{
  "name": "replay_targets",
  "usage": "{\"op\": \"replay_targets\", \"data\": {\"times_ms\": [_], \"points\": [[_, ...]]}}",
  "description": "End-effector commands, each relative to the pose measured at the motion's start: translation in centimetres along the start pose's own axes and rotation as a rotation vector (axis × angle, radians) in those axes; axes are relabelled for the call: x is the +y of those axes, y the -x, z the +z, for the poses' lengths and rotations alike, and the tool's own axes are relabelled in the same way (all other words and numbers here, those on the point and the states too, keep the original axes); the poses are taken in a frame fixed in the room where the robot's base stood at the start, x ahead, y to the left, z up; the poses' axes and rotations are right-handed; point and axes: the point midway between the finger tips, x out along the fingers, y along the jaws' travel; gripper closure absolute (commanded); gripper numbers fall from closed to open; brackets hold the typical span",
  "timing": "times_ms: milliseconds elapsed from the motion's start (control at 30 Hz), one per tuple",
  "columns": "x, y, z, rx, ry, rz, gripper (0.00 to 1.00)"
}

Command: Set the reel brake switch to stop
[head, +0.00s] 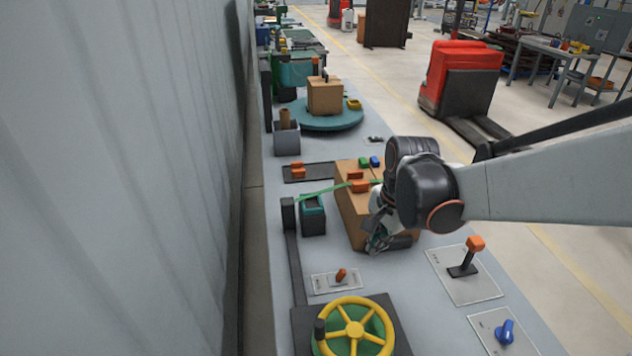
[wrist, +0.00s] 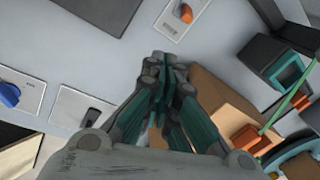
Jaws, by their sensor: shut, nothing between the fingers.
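A small orange toggle switch (head: 341,274) stands on a light labelled plate between the yellow handwheel and the cardboard box; its label is too small to read. It is likely the reel brake switch, and it also shows in the wrist view (wrist: 184,13) at the top. My gripper (head: 377,244) is shut and empty beside the near end of the box, up and right of this switch and apart from it. In the wrist view my gripper (wrist: 165,65) points up towards the switch plate with its fingers together. Which way the switch is set I cannot tell.
A yellow handwheel (head: 353,328) stands in front. A lever with an orange knob (head: 475,243) and a blue knob (head: 505,331) are on plates at the right. A cardboard box (head: 352,218) with a green strap lies under my arm. A dark reel holder (head: 313,214) stands left.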

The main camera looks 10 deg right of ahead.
Motion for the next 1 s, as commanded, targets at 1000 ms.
{"op": "replay_targets", "data": {"times_ms": [1000], "points": [[-1.4,-4.2,-2.3,-0.067,-0.399,0.146,1.00]]}}
